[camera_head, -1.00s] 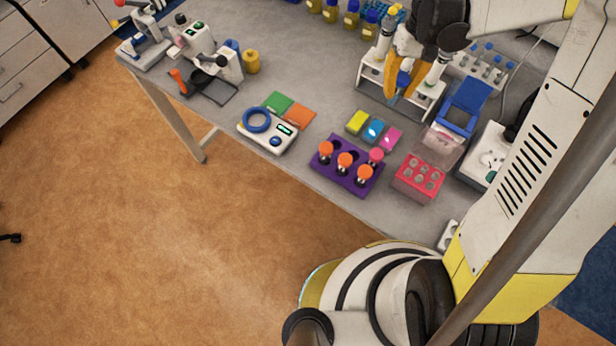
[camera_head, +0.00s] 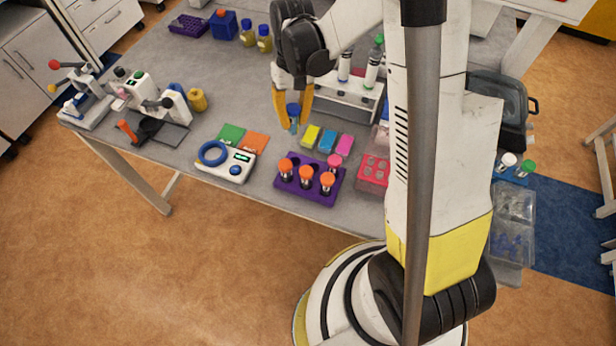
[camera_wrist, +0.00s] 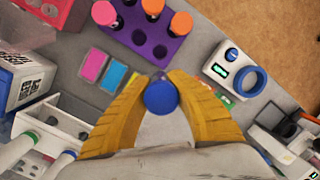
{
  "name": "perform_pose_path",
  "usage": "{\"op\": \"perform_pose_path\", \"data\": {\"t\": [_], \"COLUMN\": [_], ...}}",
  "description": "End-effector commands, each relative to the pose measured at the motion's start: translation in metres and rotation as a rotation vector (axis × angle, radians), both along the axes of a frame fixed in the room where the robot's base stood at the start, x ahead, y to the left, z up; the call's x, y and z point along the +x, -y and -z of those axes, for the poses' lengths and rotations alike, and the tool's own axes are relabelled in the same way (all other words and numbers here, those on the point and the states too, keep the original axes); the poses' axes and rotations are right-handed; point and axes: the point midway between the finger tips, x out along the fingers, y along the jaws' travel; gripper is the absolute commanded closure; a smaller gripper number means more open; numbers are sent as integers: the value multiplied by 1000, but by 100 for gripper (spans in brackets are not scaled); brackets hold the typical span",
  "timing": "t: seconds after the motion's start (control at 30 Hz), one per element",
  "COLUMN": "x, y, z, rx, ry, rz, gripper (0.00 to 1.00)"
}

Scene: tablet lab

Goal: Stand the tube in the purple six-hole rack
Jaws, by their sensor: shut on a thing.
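My gripper (camera_head: 292,118) is shut on a tube with a blue cap (camera_head: 293,109), above the table. In the wrist view the round blue cap (camera_wrist: 161,98) sits between the yellow fingers (camera_wrist: 160,80), and the cap hides the tube below it. The purple six-hole rack (camera_head: 310,194) stands near the table's front edge, to the right of and nearer than my gripper. It holds several capped tubes, mostly orange, and has empty holes. The rack (camera_wrist: 126,37) is at the top of the wrist view, apart from the held tube.
Yellow, blue and pink packs (camera_head: 327,142) lie between my gripper and the rack. A white rack (camera_head: 345,97) with tubes stands behind.

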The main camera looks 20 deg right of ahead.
Motion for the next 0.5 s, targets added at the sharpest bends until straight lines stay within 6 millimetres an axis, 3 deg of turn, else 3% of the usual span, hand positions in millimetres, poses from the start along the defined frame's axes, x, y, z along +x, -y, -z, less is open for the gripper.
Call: {"op": "perform_pose_path", "data": {"t": [0.33, 0.5], "x": [0, 0], "y": [0, 0], "z": [-2, -24], "rx": [0, 0], "ry": [0, 0], "rz": [0, 0], "gripper": [100, 100]}}
